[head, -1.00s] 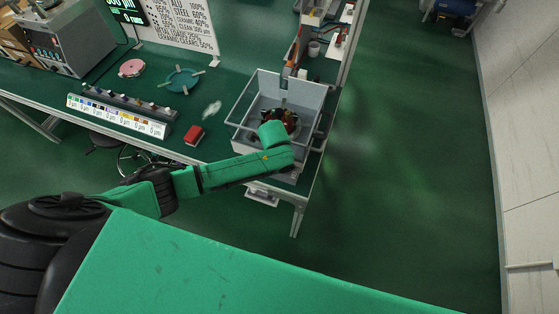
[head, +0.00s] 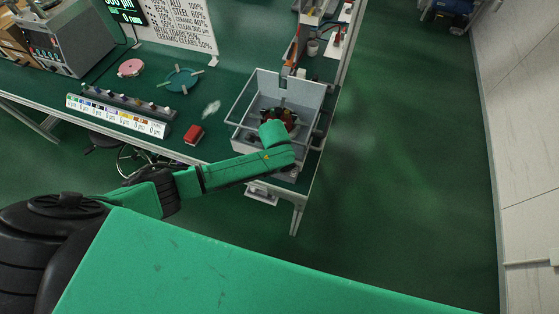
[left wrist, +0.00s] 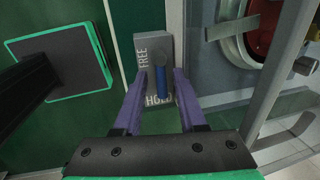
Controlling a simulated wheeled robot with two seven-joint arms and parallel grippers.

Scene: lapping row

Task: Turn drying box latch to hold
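My left gripper (left wrist: 156,90) is open, one purple finger on each side of the lever, with gaps visible. In the head view my left arm reaches over the grey open-topped box (head: 304,92) at the bench's right end; the fingers and the latch are hidden there. My right gripper is not in view.
A dark square pad with green edge (left wrist: 75,62) is at left. On the bench are a red block (head: 194,134) and a teal ring (head: 183,80). The floor at right is clear.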

